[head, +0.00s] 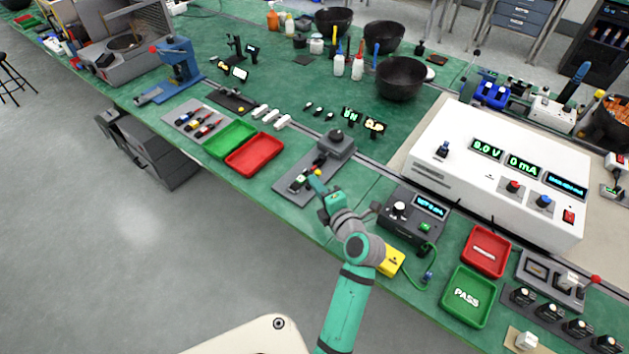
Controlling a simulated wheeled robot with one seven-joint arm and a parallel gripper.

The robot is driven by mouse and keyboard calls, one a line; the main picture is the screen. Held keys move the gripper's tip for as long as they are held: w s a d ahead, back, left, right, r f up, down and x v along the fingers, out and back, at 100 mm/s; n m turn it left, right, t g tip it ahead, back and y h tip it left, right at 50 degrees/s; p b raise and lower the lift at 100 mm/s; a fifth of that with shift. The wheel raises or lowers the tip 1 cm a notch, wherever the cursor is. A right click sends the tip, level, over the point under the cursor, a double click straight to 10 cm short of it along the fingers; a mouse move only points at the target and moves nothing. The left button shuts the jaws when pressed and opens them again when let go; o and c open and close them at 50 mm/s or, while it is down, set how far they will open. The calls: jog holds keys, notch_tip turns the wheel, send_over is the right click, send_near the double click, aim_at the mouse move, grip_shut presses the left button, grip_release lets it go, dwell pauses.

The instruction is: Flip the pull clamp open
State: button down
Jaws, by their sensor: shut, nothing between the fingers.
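My gripper (316,184) is shut and empty at the near end of a grey fixture plate (290,192) at the middle of the bench. The plate bears a small dark and pale part (299,182) just left of my fingertips, a short red-marked piece (319,160) and a grey block with a dark knob (337,143). The pull clamp is likely among these small parts, but they are too small to tell it or its position surely. I cannot tell whether my fingers touch anything. My gripper and wrist hide the plate's right near side.
A red tray (255,154) and a green tray (229,139) lie left of the plate. A dark meter box (410,213) stands close on the right, with a yellow block (391,260) before it. A large white power unit (500,170) stands further right. The bench edge is near.

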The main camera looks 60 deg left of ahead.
jog(key=v, duration=0.9)
